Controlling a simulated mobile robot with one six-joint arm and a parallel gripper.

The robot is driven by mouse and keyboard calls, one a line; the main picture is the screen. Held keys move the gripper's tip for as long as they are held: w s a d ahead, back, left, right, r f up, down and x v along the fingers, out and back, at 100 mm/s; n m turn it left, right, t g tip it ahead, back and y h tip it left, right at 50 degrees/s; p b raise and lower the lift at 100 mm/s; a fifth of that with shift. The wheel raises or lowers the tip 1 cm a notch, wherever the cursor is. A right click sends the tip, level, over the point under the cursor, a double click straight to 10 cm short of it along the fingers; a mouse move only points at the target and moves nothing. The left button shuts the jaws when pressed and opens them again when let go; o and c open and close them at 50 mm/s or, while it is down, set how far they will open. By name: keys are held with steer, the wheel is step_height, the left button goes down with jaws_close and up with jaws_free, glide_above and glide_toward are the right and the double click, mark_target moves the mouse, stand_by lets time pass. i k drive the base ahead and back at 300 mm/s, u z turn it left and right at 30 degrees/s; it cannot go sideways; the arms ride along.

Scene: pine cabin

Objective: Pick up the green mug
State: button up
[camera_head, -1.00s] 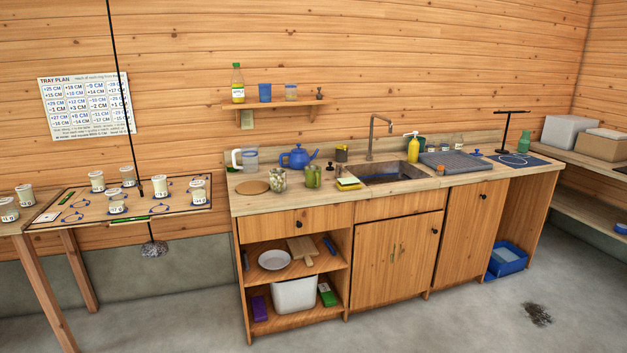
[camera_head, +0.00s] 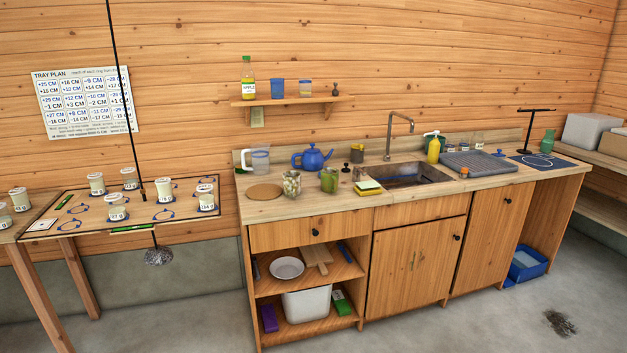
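A squat green vessel (camera_head: 329,180) stands upright on the wooden counter (camera_head: 300,209), left of the sink and right of a glass jar. It may be the green mug, but I cannot make out a handle. A darker green vessel (camera_head: 431,136) stands behind the yellow bottle at the back of the sink, partly hidden by it. A teal-green vessel (camera_head: 547,141) stands at the counter's far right. I cannot tell for sure which one is a mug. My gripper is not in view.
The glass jar (camera_head: 292,184), blue teapot (camera_head: 312,157), sponge stack (camera_head: 368,187) and yellow bottle (camera_head: 434,150) crowd the counter around the sink (camera_head: 408,175).

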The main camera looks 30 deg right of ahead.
mark_target(329, 175)
steer(key=u, duration=0.15)
steer(key=i, duration=0.9)
steer(key=z, duration=0.1)
